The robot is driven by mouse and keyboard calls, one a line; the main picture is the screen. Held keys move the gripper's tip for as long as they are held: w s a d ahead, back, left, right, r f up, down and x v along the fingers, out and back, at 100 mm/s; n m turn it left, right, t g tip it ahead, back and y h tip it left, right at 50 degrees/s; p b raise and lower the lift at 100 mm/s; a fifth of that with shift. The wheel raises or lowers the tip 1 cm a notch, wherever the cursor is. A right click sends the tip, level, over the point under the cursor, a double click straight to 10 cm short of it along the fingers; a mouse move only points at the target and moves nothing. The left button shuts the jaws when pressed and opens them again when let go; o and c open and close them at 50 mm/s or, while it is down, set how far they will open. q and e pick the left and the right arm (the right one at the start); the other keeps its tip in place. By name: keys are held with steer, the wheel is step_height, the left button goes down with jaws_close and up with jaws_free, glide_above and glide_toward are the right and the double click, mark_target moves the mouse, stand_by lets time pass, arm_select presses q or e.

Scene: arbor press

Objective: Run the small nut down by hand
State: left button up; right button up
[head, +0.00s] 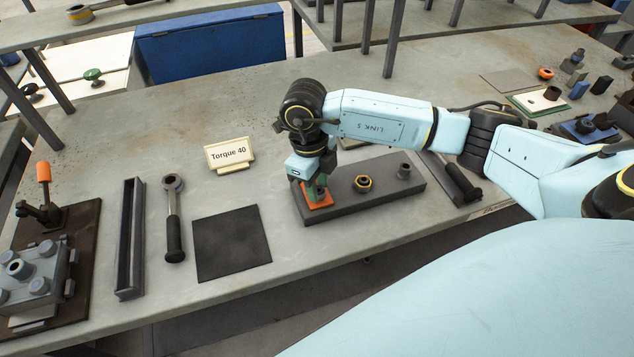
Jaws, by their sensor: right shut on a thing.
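A long dark grey block (385,199) lies on the bench with a row of fittings on it. My right gripper (317,192) points down over the orange square (318,205) at the block's left end. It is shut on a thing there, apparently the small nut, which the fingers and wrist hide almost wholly. I cannot see how far down the nut sits. A dark nut with a yellow ring (363,184) stands at the middle of the block, and a grey cylindrical fitting (404,171) near its right end. My left gripper is out of view.
A "Torque 40" sign (229,154) stands left of the block. A black mat (231,243), a wrench with a black handle (173,220) and a long dark tray (131,238) lie farther left. A bolted fixture (38,275) is at the left edge. A black-handled tool (463,183) lies right of the block.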

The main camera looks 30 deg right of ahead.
steer(key=o, duration=1)
steer(key=shift+f, duration=0.1)
steer(key=shift+o, duration=0.3)
